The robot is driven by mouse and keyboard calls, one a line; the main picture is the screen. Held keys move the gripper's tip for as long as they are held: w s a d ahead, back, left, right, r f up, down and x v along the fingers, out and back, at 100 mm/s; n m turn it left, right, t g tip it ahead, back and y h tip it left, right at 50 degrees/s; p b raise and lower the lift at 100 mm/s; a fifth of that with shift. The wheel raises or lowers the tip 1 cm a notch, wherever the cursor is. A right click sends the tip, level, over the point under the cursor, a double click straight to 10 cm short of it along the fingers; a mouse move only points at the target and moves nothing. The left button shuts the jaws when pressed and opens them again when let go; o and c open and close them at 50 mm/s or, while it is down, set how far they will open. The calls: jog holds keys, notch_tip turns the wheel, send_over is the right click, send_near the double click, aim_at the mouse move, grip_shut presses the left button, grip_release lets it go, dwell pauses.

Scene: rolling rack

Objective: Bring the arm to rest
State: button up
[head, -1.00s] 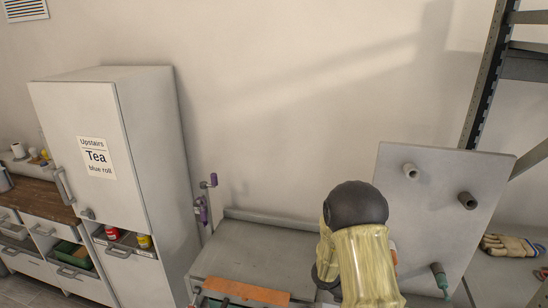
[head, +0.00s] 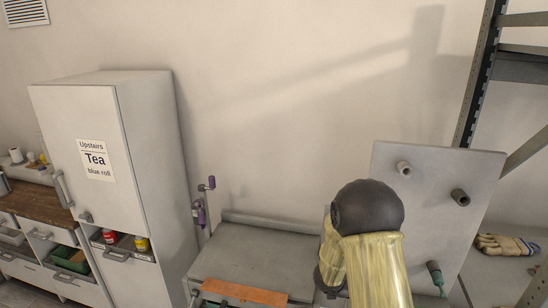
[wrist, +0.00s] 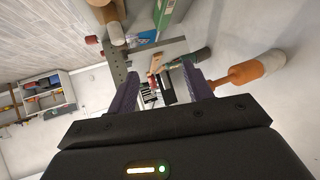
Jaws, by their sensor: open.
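My gripper (wrist: 161,84) shows in the wrist view, its two dark ridged fingers apart. Nothing is held between them; small objects and a grey edge show beyond the gap. In the head view my yellow-sleeved arm with its dark rounded joint rises at the bottom, right of centre, in front of the grey bench. My gripper is hidden there.
A pale board (head: 430,215) with several pegs stands close right of my arm. A grey bench (head: 250,255) bears an orange strip (head: 243,292). A tall cabinet (head: 125,180) stands left, a metal rack (head: 478,75) right. An orange-handled object (wrist: 258,68) is near the right finger.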

jog(key=w+a+r+n+t+y+b, duration=0.2)
jog(key=a+n+t+y+b, duration=0.35)
jog(key=a+n+y, duration=0.45)
jog(key=s+a+f+n+g+b, duration=0.1)
jog(key=s+n, duration=0.3)
jog(key=s, duration=0.4)
jog(key=s+a+f+n+g+b, duration=0.1)
jog(key=s+a+n+g, duration=0.2)
jog(key=s, duration=0.6)
jog(key=shift+s+a+n+g+y+b, duration=0.15)
jog(key=shift+s+n+g+y+b, duration=0.15)
jog(key=shift+n+g+y+b, duration=0.1)
jog(key=shift+f, duration=0.1)
